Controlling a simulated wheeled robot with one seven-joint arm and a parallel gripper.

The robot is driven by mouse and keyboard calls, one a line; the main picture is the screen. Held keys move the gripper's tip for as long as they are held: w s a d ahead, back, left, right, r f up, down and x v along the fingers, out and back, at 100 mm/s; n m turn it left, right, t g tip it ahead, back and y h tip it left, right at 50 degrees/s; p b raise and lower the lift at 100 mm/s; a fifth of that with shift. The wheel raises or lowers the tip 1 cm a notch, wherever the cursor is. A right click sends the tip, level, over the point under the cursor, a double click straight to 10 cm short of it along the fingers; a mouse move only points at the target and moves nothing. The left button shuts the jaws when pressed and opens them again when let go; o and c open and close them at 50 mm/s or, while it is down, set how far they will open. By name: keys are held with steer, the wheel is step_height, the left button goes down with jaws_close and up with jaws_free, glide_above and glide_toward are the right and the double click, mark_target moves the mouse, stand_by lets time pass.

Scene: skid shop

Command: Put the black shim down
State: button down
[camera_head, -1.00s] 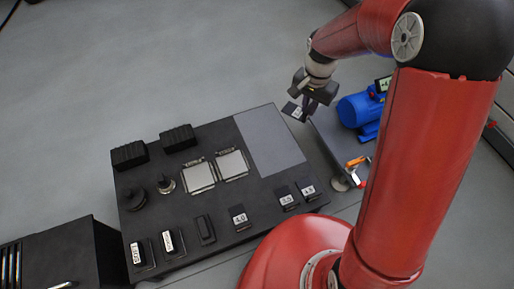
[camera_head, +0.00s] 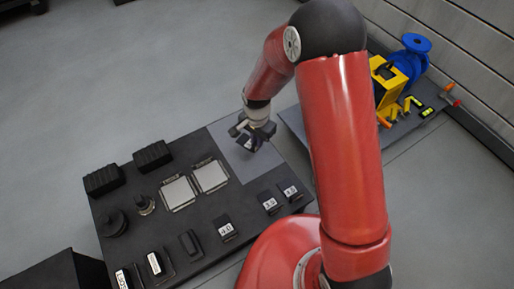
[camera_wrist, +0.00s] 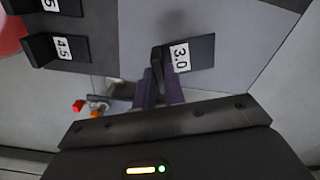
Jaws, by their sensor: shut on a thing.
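The black shim (camera_wrist: 190,55) has a white label reading 3.0 and an upright tab. My gripper (camera_wrist: 157,92) is shut on that tab, and the shim extends to the right of the fingers in the wrist view. In the head view my gripper (camera_head: 252,134) is over the plain grey pad (camera_head: 232,150) at the far right of the black bench top, with the shim (camera_head: 247,143) beneath it. The gap between shim and pad cannot be told.
Labelled black shims, including 4.0 (camera_head: 226,229), stand along the bench's near edge. Two silvery plates (camera_head: 178,192), black blocks (camera_head: 153,156) and round dark parts (camera_head: 112,223) are to the left. A skid with a yellow unit (camera_head: 388,82) and blue machine (camera_head: 411,58) is right.

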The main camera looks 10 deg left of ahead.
steer(key=shift+f+b, duration=0.3)
steer(key=shift+f, duration=2.15)
steer(key=shift+f, duration=0.1)
steer(key=c, duration=1.5)
jaws_free()
step_height(320, 180, up, 12)
steer(key=shift+r+p, duration=0.2)
steer(key=shift+p, duration=0.65)
steer(key=s+d+r+n+t, duration=0.2)
steer(key=s+d+r, duration=0.3)
steer(key=d+r, duration=0.45)
steer(key=s+d+r+n+t, duration=0.2)
steer(key=s+d+r, duration=0.35)
steer(key=r, duration=0.65)
steer(key=s+d+r, duration=0.1)
steer(key=s, duration=0.2)
steer(key=s+d+r+n+t, duration=0.1)
steer(key=s+d, duration=0.1)
steer(key=s+d+r+n, duration=0.1)
steer(key=s+d, duration=0.1)
steer(key=s, duration=0.1)
steer(key=shift+s+d+r+t, duration=0.15)
steer(key=shift+s+d+t, duration=0.1)
steer(key=shift+s+t, duration=0.1)
